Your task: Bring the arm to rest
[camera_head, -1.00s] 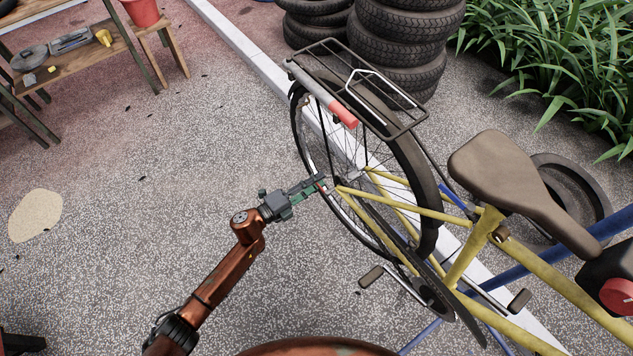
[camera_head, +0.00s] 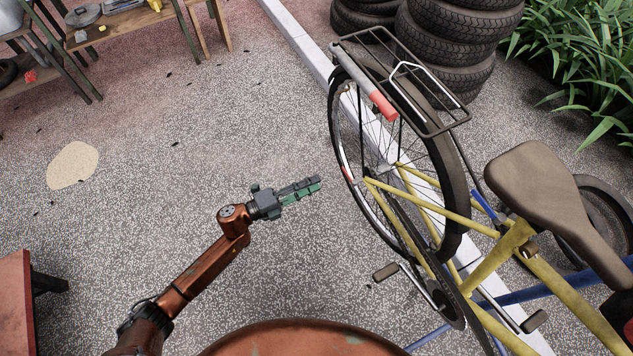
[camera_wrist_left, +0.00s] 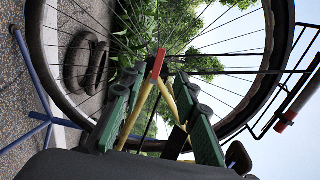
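My left gripper (camera_head: 318,184) is at the end of the copper-coloured arm in the head view. It is left of the bicycle's rear wheel (camera_head: 337,118), apart from it, with bare ground between. In the left wrist view its two green fingers (camera_wrist_left: 158,78) stand apart with nothing held between them. The wheel, a small red piece (camera_wrist_left: 159,62) and yellow frame tubes (camera_wrist_left: 168,100) show beyond the fingers. The yellow bicycle (camera_head: 430,205) stands at the right of the head view. My right gripper is not in view.
Stacked tyres (camera_head: 455,35) and green plants (camera_head: 580,60) are behind the bicycle. A workbench (camera_head: 125,28) stands at the upper left. A red-topped object (camera_head: 15,300) is at the lower left edge. Open speckled ground and a sand patch (camera_head: 72,165) lie left of the gripper.

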